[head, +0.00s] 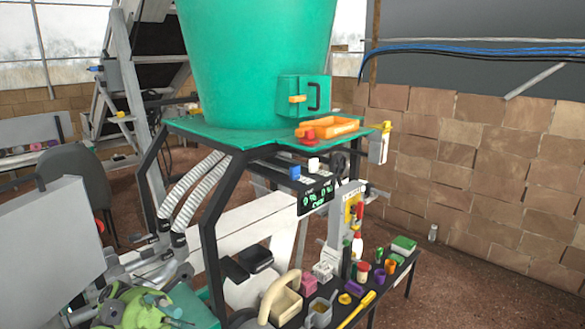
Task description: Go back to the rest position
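Neither of my grippers shows in the head view, and no arm of mine can be made out. A large green hopper (255,60) stands on a green-topped black frame (215,215). A small display panel (314,196) with green figures is fixed below the hopper. A narrow bench (393,284) in front carries several small items, among them a beige container (286,305), a grey scoop-like container (321,313) and a yellow stick-like tool (356,310).
A grey panel (50,240) and green machinery (140,308) fill the lower left. A brick wall (480,165) closes the right side. Bare brown floor (470,295) lies open at the lower right.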

